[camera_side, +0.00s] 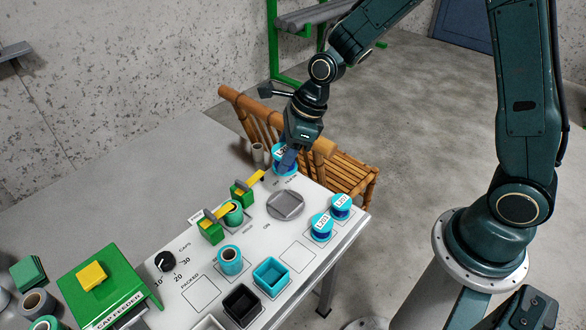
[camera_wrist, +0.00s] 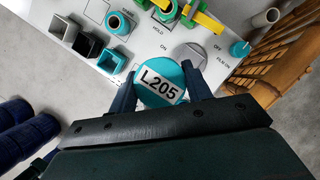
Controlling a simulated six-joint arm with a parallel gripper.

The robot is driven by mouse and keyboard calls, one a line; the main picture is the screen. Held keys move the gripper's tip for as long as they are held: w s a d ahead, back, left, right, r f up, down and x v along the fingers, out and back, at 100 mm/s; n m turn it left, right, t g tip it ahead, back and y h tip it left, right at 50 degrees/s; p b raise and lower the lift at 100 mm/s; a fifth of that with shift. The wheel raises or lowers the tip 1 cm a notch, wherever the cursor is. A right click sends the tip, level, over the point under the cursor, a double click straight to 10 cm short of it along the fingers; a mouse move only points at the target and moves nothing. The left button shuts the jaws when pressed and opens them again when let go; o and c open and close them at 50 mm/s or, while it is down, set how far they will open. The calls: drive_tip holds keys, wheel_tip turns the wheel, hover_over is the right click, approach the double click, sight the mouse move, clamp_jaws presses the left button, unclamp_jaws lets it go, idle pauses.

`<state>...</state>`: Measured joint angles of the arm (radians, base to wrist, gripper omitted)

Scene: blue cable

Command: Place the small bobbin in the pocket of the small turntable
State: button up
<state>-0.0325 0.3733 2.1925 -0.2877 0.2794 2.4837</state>
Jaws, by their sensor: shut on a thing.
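My gripper (camera_side: 287,158) is shut on a teal bobbin (camera_wrist: 160,84) with a white L205 label on its top. In the wrist view the bobbin sits between the two dark fingers, label facing the camera. In the side view my gripper is raised at the far end of the white panel, and the fingers partly hide the bobbin. A round grey disc with a raised block (camera_side: 286,205), which may be the small turntable, lies nearer in the side view, by the ON mark. It also shows beyond the bobbin in the wrist view (camera_wrist: 190,52). I cannot make out its pocket.
Teal bobbins (camera_side: 321,227) (camera_side: 340,206) stand at the panel's right edge. Green clamps with yellow arms (camera_side: 212,228) stand left of the disc. A teal box (camera_side: 270,277) and a black box (camera_side: 241,304) are near the front. A wooden chair (camera_side: 345,170) stands behind the panel.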

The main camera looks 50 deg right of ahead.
drive_tip(key=w+d, duration=0.5)
hover_over(279, 204)
drive_tip(key=s+d, duration=0.1)
drive_tip(key=d, duration=0.1)
drive_tip(key=f, duration=1.5)
drive_tip(key=shift+s+a+f, duration=0.1)
drive_tip(key=shift+a+f, duration=0.15)
drive_tip(key=shift+f, duration=0.05)
drive_tip(key=shift+f, duration=1.9)
drive_tip(key=shift+f, duration=0.1)
drive_tip(key=o, duration=1.1)
drive_tip(key=v, duration=1.2)
